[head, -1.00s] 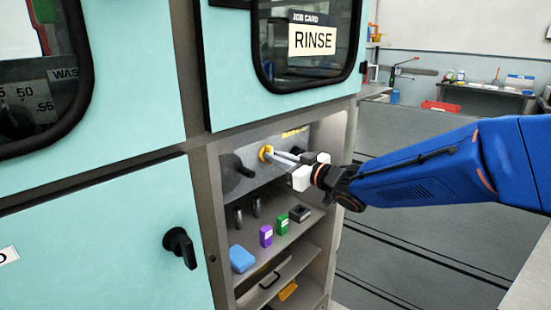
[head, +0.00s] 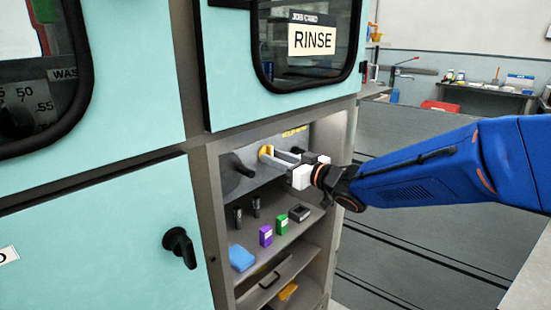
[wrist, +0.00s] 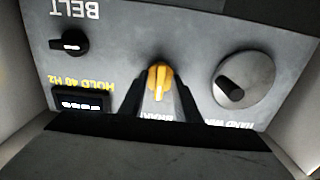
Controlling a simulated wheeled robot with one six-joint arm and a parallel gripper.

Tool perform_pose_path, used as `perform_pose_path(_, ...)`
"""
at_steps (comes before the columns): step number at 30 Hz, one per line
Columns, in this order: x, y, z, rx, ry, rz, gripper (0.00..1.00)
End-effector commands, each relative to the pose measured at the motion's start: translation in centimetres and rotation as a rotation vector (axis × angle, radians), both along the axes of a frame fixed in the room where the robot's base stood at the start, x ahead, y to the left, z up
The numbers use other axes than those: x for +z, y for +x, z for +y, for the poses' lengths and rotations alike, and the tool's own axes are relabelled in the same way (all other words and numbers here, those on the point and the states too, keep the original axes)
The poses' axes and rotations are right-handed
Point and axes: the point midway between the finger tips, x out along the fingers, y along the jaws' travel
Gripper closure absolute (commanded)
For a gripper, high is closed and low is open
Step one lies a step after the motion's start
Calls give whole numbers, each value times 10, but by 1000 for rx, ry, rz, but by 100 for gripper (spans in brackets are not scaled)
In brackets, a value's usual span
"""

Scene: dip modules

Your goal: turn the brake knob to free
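The yellow brake knob (head: 266,151) is on the grey recessed panel of the teal machine. In the wrist view the knob (wrist: 158,82) has its pale grip ridge pointing along the picture's vertical, toward a partly hidden label. My gripper (head: 283,156) is in front of the knob. In the wrist view the dark fingers of my gripper (wrist: 160,95) stand on either side of the knob, with a gap on each side. The fingers look open around it, not clamped. The label below the knob is partly covered by the fingers.
A round hand wheel (wrist: 244,80) is beside the knob, also seen in the head view (head: 236,172). A black belt knob (wrist: 70,43) and a small display (wrist: 80,103) are on the other side. A shelf below holds a purple block (head: 265,236) and a green block (head: 281,225).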

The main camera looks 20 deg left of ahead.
Motion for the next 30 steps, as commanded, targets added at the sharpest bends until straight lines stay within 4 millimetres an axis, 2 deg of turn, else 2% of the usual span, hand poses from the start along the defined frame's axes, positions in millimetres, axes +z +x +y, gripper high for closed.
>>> perform_pose_path(7,1,-1,-2,0,1,-2,70)
perform_pose_path(11,2,-4,-11,0,1,-3,70)
perform_pose_path(30,1,-50,-125,-3,1,-2,70)
